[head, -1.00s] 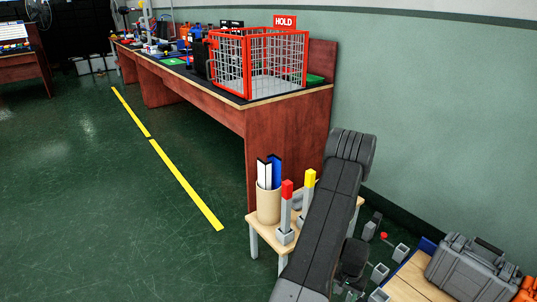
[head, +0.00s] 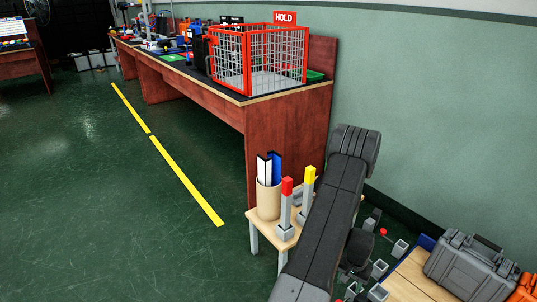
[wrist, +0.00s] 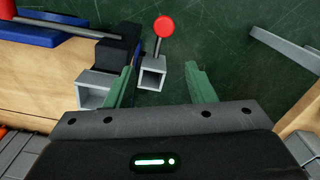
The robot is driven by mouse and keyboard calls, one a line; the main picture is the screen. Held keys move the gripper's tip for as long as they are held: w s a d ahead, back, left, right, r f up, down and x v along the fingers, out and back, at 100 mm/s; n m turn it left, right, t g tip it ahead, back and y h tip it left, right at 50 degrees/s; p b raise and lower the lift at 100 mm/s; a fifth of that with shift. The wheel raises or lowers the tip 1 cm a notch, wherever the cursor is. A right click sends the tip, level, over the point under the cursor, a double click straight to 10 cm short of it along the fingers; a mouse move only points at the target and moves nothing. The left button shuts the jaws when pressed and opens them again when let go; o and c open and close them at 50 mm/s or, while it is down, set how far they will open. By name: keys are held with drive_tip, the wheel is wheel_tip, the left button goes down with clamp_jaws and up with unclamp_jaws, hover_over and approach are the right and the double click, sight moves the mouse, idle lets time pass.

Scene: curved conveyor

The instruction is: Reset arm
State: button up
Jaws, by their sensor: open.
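My arm (head: 323,220) is folded in the head view, in front of the small light wooden table. My gripper (wrist: 160,85) shows in the wrist view with two green fingers spread apart and nothing between them. Below and beyond the fingers, a red ball-topped rod (wrist: 164,27) rises by a grey square tube (wrist: 152,72). The gripper is not clearly visible in the head view; the forearm covers part of that area.
A small table (head: 266,228) holds a beige cup (head: 268,202), a red-topped post (head: 286,205) and a yellow-topped post (head: 308,195). A red wire cage (head: 248,65) marked HOLD stands on the long workbench (head: 290,140). A grey case (head: 468,262) lies at lower right. The left floor is open.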

drive_tip(key=s+a+r+n+p, duration=0.15)
drive_tip(key=a+r, duration=0.25)
drive_tip(key=r, duration=0.4)
drive_tip(key=s+a+r+n+p, duration=0.1)
drive_tip(key=s+a+r+p, duration=0.15)
drive_tip(key=r, duration=0.65)
drive_tip(key=s+a+r+n+p, duration=0.1)
drive_tip(key=a+r, duration=0.3)
drive_tip(key=r, duration=0.4)
drive_tip(key=s+a+r+n+p, duration=0.1)
drive_tip(key=s+a+r+p, duration=0.1)
drive_tip(key=s+a+r, duration=0.3)
drive_tip(key=s+a+r+n+p, duration=0.2)
drive_tip(key=s+a+r, duration=0.2)
drive_tip(key=s+r, duration=0.5)
drive_tip(key=shift+s+a+r+g, duration=0.25)
drive_tip(key=shift+s+a+g, duration=0.1)
drive_tip(key=shift+s, duration=1.3)
drive_tip(key=shift+n, duration=0.25)
